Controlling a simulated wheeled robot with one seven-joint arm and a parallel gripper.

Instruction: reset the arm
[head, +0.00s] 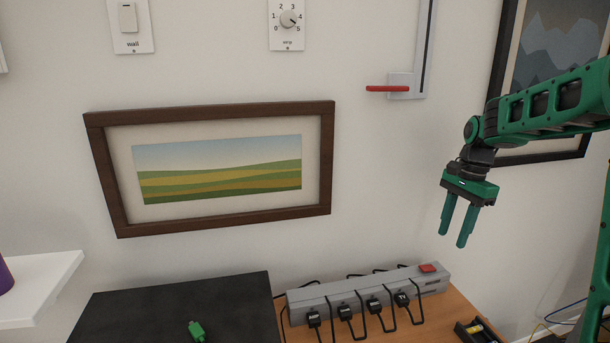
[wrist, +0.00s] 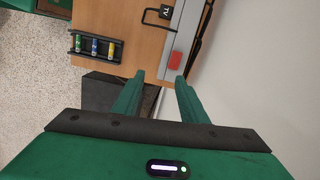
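My green arm (head: 550,104) reaches in from the right in the head view, bent downward at its wrist. My gripper (head: 455,232) points down in front of the white wall, above and to the right of the power strip. Its two green fingers are apart with nothing between them. In the wrist view my gripper (wrist: 160,77) also shows open and empty, over the edge of the wooden table.
A grey power strip (head: 350,291) with several black plugs and a red switch (head: 428,267) lies on the wooden table (head: 455,305). A battery holder (head: 480,331) is nearby. A green connector (head: 197,331) lies on a black surface (head: 240,300). A red lever (head: 387,88) sticks out from the wall.

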